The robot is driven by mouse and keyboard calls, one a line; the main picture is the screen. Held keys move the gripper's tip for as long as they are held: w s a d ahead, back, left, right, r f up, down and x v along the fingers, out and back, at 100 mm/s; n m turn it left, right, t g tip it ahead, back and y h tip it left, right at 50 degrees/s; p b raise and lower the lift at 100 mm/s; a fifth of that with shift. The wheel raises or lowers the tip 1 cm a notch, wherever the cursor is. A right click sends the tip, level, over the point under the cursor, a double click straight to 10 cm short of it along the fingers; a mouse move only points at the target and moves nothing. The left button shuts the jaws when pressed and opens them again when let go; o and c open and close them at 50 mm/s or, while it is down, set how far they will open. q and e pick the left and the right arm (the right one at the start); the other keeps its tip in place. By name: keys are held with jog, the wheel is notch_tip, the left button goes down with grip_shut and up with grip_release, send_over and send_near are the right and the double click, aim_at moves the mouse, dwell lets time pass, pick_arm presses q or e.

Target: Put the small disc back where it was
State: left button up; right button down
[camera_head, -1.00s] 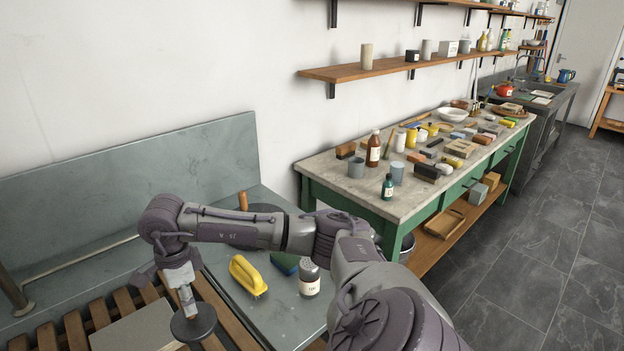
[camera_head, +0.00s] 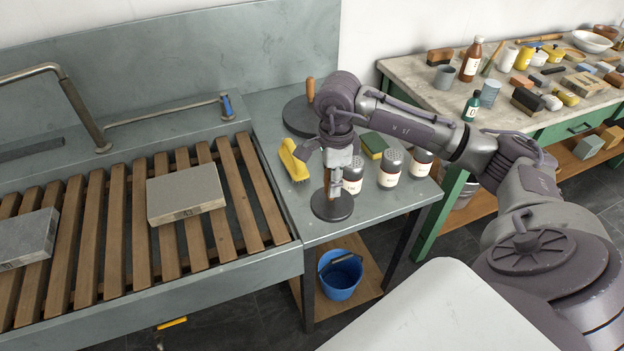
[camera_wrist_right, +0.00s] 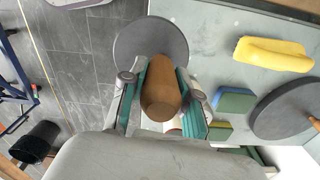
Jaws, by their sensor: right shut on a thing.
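The small disc (camera_head: 332,206) is dark grey and round, with an upright wooden handle. My right gripper (camera_head: 330,180) is shut on that handle. In the head view the disc is over the front of the grey side table (camera_head: 318,232), right of the slatted sink. I cannot tell whether it touches the surface. In the right wrist view the small disc (camera_wrist_right: 140,38) lies beyond the brown handle (camera_wrist_right: 160,95), which is between the green-lined fingers. A larger dark disc (camera_head: 298,116) with a wooden handle stands at the back of the side table. My left gripper is out of view.
A yellow brush (camera_head: 292,160), a green-topped sponge (camera_head: 374,144) and several shaker jars (camera_head: 390,168) stand close around the gripper. Stone slabs (camera_head: 186,194) lie on the slats. A blue bucket (camera_head: 340,276) is on the shelf below.

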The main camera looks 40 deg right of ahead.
jog(key=shift+w+a+f+p, duration=0.25)
jog(key=shift+w+f+p, duration=0.3)
jog(key=shift+w+f, duration=0.85)
jog(key=shift+w+a+f+p, duration=0.2)
jog(key=shift+w+f+p, duration=0.4)
jog(key=shift+w+f, duration=0.75)
jog(key=shift+w+a+f+p, duration=0.25)
jog(key=shift+w+f+p, duration=0.3)
jog(key=shift+w+f, duration=1.05)
jog(key=shift+f, duration=0.15)
jog(key=shift+f, duration=0.15)
jog(key=c, duration=0.9)
grip_release()
jog(key=shift+s, duration=0.1)
jog(key=shift+o, duration=0.3)
